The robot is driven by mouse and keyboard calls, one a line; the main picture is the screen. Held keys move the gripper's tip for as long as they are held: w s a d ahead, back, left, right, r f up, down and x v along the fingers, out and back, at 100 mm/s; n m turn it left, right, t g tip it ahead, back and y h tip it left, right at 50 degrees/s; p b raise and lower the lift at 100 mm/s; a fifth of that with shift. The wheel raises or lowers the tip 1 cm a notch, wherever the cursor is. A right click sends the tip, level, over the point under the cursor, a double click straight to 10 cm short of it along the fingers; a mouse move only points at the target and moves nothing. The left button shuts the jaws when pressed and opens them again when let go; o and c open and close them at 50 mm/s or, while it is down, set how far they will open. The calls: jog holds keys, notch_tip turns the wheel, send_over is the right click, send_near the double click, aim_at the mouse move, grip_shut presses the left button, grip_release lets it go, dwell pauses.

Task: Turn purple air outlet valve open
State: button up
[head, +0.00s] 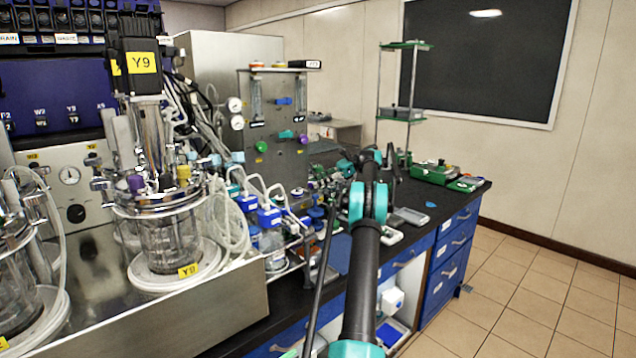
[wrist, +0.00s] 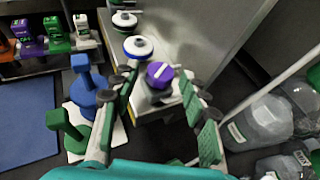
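In the wrist view a round purple knob (wrist: 160,74) with a white line across its top sits on a grey and white mount. My gripper (wrist: 158,92) is open, with one finger on the left and one on the right of the knob near their tips. A gap shows on both sides, and I cannot tell how far beyond the tips the knob lies. In the head view a small purple knob (head: 303,138) is on the grey upright panel (head: 275,165). My arm reaches towards the area right of that panel, where my fingers are too small to make out.
In the wrist view, blue (wrist: 87,88) and green (wrist: 68,128) handled parts stand left of my gripper, a blue-and-white cap (wrist: 138,47) lies beyond it, and clear bottles (wrist: 262,120) stand right. In the head view a glass bioreactor (head: 165,235) stands left; tiled floor (head: 520,300) is free at right.

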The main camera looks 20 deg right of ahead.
jog(key=shift+s+m+t, duration=0.15)
jog(key=shift+m+t, duration=0.15)
